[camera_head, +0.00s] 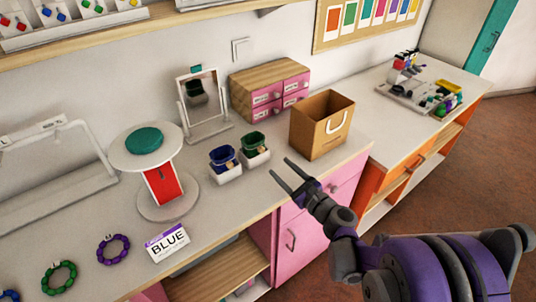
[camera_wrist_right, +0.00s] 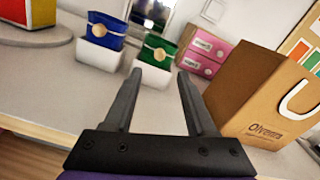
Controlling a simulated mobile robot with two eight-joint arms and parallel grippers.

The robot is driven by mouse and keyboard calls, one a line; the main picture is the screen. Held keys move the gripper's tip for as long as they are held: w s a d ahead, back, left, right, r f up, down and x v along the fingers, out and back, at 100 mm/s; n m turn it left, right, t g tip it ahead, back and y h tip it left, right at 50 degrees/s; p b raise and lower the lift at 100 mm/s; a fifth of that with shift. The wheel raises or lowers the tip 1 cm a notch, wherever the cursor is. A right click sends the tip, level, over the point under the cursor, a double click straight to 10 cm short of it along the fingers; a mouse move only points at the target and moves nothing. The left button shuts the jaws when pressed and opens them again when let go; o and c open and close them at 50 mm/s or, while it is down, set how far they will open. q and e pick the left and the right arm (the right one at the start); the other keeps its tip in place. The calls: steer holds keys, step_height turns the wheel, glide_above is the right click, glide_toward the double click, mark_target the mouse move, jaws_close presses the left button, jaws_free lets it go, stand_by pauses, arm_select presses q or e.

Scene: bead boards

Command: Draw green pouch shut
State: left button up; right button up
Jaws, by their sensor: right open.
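The green pouch (camera_head: 254,142) stands upright in a small white holder on the counter. It also shows in the right wrist view (camera_wrist_right: 157,51), with a round tan bead or tag on its front. Its top looks open in the head view. My right gripper (camera_head: 287,174) is open and empty, in front of the green pouch and apart from it. In the right wrist view its two fingers (camera_wrist_right: 157,85) point toward the green pouch, whose holder is partly hidden behind them. My left gripper is in neither view.
A blue pouch (camera_head: 223,156) in a white holder stands left of the green one. A brown paper bag (camera_head: 318,135) stands close on the right. A mirror (camera_head: 199,90) and pink drawers (camera_head: 266,99) are behind.

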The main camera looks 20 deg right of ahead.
mark_target(263, 151)
steer(key=p+x, duration=0.1)
steer(key=x, duration=0.7)
steer(key=shift+w+a, duration=0.2)
steer(key=shift+w, duration=0.15)
jaws_close()
stand_by(1.0)
